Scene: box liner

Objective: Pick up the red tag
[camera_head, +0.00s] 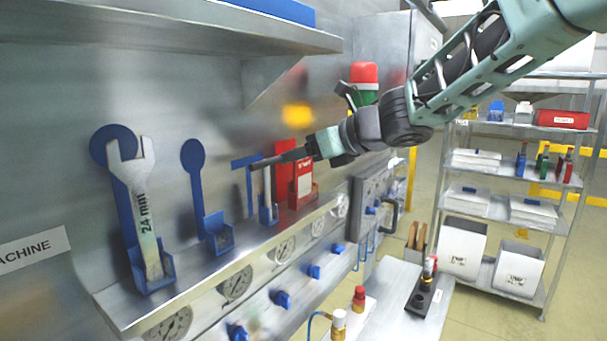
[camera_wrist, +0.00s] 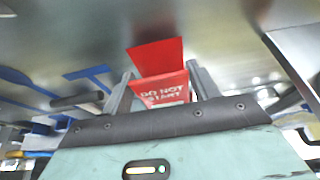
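The red tag (camera_head: 304,180), with white lettering, stands upright in a red holder on the wall ledge, in front of a red backing panel (camera_head: 284,172). In the wrist view the tag (camera_wrist: 160,91) reads "DO NOT START", and the panel (camera_wrist: 155,55) shows beyond it. My gripper (camera_head: 298,154) is by the top of the tag in the head view. In the wrist view my gripper (camera_wrist: 162,90) is open, with one finger on each side of the tag. The tag's lower edge is hidden by the gripper body. I cannot tell whether either finger touches it.
A hammer (camera_head: 268,189) stands in a blue holder just left of the tag. A 24 mm wrench (camera_head: 142,205) and an empty blue holder (camera_head: 218,232) are farther left. A metal shelf (camera_head: 190,27) overhangs above. A red-green beacon (camera_head: 364,76) is behind my wrist.

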